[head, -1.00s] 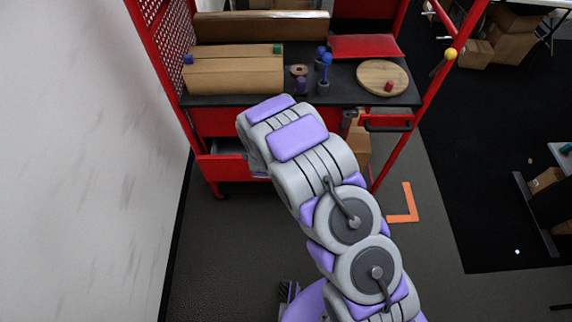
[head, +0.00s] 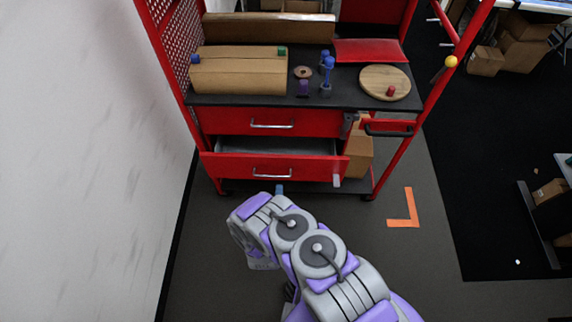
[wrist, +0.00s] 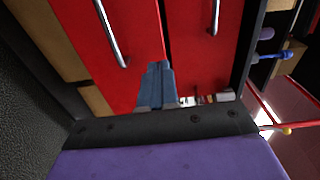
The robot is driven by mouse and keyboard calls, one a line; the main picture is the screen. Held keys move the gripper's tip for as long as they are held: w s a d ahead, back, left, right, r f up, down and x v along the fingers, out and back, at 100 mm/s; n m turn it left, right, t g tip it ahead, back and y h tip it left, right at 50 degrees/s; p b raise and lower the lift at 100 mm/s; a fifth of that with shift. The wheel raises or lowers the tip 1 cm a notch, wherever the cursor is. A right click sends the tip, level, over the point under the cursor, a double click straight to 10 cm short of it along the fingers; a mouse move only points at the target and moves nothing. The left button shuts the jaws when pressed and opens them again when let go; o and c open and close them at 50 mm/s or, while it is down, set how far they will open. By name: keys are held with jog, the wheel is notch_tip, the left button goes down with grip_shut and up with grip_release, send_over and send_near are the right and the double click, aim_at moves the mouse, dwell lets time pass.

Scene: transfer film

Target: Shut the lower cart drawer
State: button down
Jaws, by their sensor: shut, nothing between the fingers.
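The red lower cart drawer (head: 225,168) stands pulled out, with its grey inside showing behind the front. Its metal handle (head: 272,173) faces me. In the wrist view the lower drawer front (wrist: 85,45) fills the left, with its handle (wrist: 110,35) running down it. My gripper (head: 279,188) is low, just in front of and below the lower drawer front in the head view. In the wrist view its fingers (wrist: 159,66) are together and empty, pointing toward the drawer front; I cannot tell whether they touch it.
The upper drawer (head: 225,121) is shut. The cart top (head: 345,95) holds a cardboard box (head: 238,75), a wooden disc (head: 375,77) and small blue and purple items. A white wall (head: 80,150) is close on the left. Floor with an orange corner mark (head: 405,222) is clear on the right.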

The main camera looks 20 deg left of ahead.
aim_at(282, 158)
jog(key=b+x, duration=0.4)
jog(key=x, duration=0.8)
jog(key=shift+w+b, duration=0.4)
jog(key=shift+r, duration=0.1)
